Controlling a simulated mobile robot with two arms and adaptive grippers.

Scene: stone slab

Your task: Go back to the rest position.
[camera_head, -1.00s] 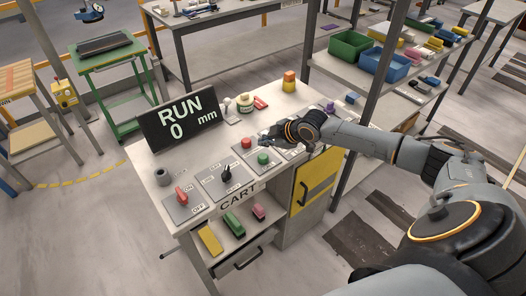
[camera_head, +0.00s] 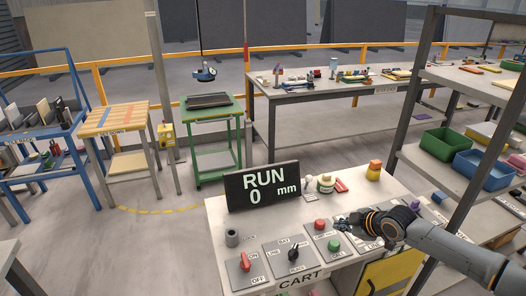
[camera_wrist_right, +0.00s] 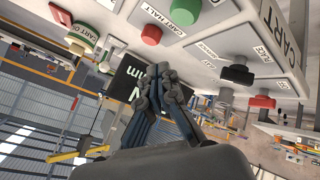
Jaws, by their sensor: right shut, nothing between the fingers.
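My right gripper (camera_head: 343,226) is over the right part of the control console (camera_head: 213,222), just beside its red button (camera_head: 319,224) and green button (camera_head: 334,245). It is dark, with its fingers closed together and nothing between them. It also shows in the right wrist view (camera_wrist_right: 160,78), fingers together, with the console panel and its buttons near. Whether the fingers touch the console cannot be told. My right arm reaches in from the lower right. My left gripper is not in view.
A display (camera_head: 262,187) reading RUN 0 mm stands on the console. A red switch (camera_head: 245,262) and black knob (camera_head: 292,254) sit on its front. A shelf with a green bin (camera_head: 442,146) and blue bin (camera_head: 485,171) is at right. Open floor lies left of the console.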

